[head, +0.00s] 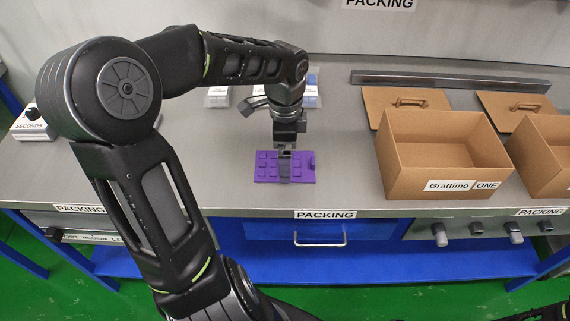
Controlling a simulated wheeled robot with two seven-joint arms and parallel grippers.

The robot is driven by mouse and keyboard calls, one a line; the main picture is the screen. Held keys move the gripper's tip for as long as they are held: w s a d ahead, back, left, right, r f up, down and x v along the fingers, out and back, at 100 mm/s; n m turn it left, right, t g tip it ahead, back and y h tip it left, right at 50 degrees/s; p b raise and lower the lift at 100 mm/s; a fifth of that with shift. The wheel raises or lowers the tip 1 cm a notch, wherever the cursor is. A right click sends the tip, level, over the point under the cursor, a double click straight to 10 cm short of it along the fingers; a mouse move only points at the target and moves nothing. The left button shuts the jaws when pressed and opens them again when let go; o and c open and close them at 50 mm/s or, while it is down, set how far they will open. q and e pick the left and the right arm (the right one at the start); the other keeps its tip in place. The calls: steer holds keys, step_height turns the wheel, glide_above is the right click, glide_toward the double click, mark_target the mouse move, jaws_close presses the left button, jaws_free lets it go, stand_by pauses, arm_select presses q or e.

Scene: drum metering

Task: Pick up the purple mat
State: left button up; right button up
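The purple mat (303,176) lies flat on the grey worktop near its front edge, left of the open cardboard box. It is a small rectangle with raised purple blocks on it. My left gripper (284,178) points down over the middle of the mat, and its fingers cover part of the mat. The fingertips look very close to the mat or touching it, but I cannot tell whether they hold it or how far apart they are.
An open cardboard box (413,181) labelled "Grattimo ONE" stands right of the mat, with a second box (549,160) beyond it. Lids (380,103) lie behind them. A metal bar (450,80) runs along the back. A white "SECONDS" box (35,125) is far left.

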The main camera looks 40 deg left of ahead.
arm_select(q)
steer(key=shift+f, duration=0.9)
steer(key=c, duration=1.3)
steer(key=shift+r, duration=0.15)
step_height(320, 180, up, 10)
